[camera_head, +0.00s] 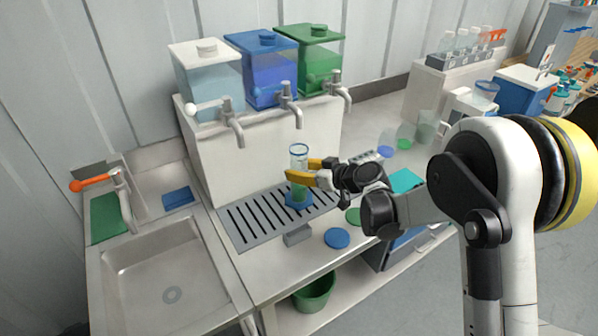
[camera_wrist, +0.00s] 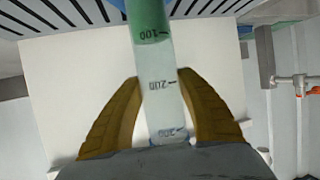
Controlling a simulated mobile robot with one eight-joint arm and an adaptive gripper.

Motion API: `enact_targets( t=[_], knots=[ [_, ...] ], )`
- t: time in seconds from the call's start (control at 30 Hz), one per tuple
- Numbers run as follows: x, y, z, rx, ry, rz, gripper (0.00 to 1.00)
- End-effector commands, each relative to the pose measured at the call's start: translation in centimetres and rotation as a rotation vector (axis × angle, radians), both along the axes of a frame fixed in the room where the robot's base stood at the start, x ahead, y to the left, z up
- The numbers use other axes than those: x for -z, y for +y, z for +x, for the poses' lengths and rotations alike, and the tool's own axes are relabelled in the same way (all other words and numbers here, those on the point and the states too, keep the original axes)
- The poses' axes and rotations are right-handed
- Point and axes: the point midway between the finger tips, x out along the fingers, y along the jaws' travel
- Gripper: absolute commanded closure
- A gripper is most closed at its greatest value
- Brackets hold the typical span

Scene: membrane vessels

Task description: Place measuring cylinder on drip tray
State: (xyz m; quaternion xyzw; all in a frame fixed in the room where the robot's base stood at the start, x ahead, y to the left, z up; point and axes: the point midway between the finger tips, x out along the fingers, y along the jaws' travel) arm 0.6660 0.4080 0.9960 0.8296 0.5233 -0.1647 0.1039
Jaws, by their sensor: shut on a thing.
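The measuring cylinder (camera_head: 299,152) is clear, with a blue rim, a blue foot and green in its lower part. My gripper (camera_head: 300,172) has yellow fingers on either side of it and is shut on it. In the wrist view the cylinder (camera_wrist: 158,60), with marks 100, 200 and 300, is between my fingers (camera_wrist: 160,78). The drip tray (camera_head: 246,231) is a grey slotted plate in front of the taps. The cylinder is upright with its foot over the tray's right part; I cannot tell whether it touches the slots.
White, blue and green vessels (camera_head: 263,68) stand on a white block behind the tray, with taps (camera_head: 288,100) overhanging it. A sink (camera_head: 165,270) lies left. A blue disc (camera_head: 337,238) and a small grey block (camera_head: 297,235) lie in front. Clear beakers (camera_head: 405,135) stand right.

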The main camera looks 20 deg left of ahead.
Motion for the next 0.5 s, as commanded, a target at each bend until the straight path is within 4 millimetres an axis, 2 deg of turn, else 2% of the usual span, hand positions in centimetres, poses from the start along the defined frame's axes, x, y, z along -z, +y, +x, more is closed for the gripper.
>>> enact_targets(
  t=[0.2,0.23,0.27,0.3,0.5],
  knots=[
    [0.36,-0.02,-0.01,0.0,0.0,0.0,0.95],
    [0.32,-0.02,-0.01,0.0,0.0,0.0,0.51],
    [0.26,-0.02,-0.01,0.0,0.0,0.0,0.42],
    [0.24,-0.02,-0.01,0.0,0.0,0.0,0.37],
    [0.22,-0.02,-0.01,0.0,0.0,0.0,0.37]
  ],
)
